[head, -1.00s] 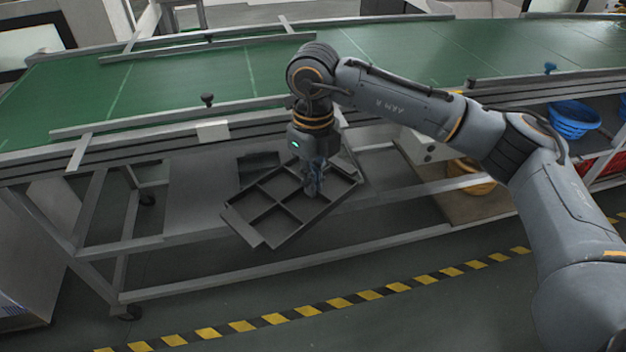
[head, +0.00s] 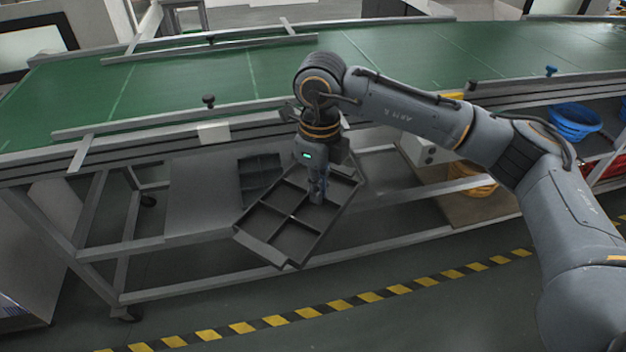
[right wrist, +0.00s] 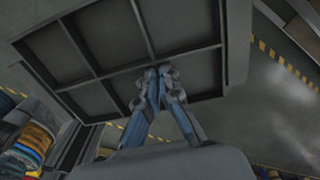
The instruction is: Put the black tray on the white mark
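The black tray (head: 292,216) has several compartments and hangs tilted in front of the lower shelf in the head view. My right gripper (head: 318,198) is shut on one of the tray's inner dividers. The right wrist view shows the fingertips (right wrist: 158,72) closed together at a divider of the tray (right wrist: 110,42). A second dark compartmented tray (head: 260,172) lies on the lower shelf behind it. The white mark cannot be made out for certain. My left gripper is not in view.
Metal legs and a lower rail (head: 200,285) frame the shelf. A blue basket (head: 574,120) stands at the right. The striped floor in front is clear.

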